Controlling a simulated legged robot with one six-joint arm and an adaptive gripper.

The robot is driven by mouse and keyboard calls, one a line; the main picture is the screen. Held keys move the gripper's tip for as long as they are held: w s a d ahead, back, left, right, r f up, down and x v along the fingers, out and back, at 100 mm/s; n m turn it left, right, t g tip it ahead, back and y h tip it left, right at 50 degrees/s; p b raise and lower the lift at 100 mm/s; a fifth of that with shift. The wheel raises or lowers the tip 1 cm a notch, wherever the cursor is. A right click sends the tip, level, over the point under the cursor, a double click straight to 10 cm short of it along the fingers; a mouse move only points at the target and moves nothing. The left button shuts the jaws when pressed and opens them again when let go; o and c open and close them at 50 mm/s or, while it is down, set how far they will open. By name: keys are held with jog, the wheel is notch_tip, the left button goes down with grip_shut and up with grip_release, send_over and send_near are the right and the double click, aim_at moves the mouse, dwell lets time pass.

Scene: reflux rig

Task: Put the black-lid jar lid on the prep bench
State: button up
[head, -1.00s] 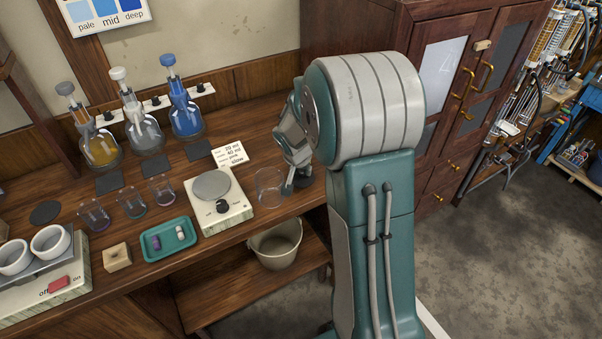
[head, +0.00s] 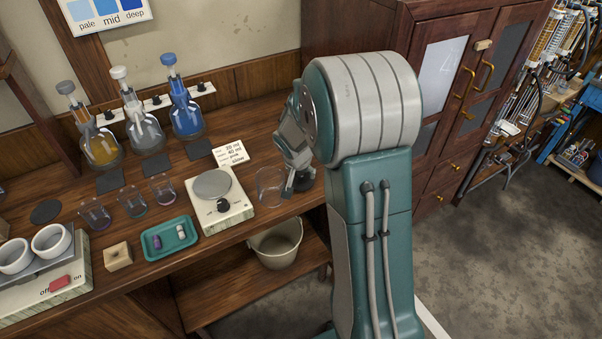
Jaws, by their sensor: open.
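My gripper (head: 289,188) is low over the right end of the wooden prep bench (head: 262,222), right beside a clear glass jar (head: 269,187). Its fingers are open; my arm covers part of them and the area behind. Dark shapes at the fingertips are too small to tell apart, so I cannot tell whether a black lid is there. The jar looks open at the top. A flat dark disc (head: 45,212) lies at the bench's left; I cannot tell whether it is a lid or a mat.
A hotplate (head: 220,206) stands left of the jar, with a written card (head: 229,153) behind it. A teal tray (head: 169,239), small beakers (head: 133,205) and several pump flasks stand further left. A bucket (head: 276,246) sits on the lower shelf. A wooden cabinet (head: 445,85) stands behind my arm.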

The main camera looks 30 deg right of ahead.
jog(key=s+a+r+n+t+y, duration=0.1)
jog(key=s+a+r+n, duration=0.1)
jog(key=s+a+r, duration=0.45)
jog(key=s+a+r+n, duration=0.25)
jog(key=s+r, duration=0.45)
jog(key=r, duration=0.5)
jog(key=s+a+r+n+t+y, duration=0.1)
jog(key=s+a+n, duration=0.3)
jog(key=s, duration=0.8)
jog(key=shift+a+r+y, duration=0.35)
jog(key=shift+a+y, duration=0.15)
jog(key=shift+a, duration=0.3)
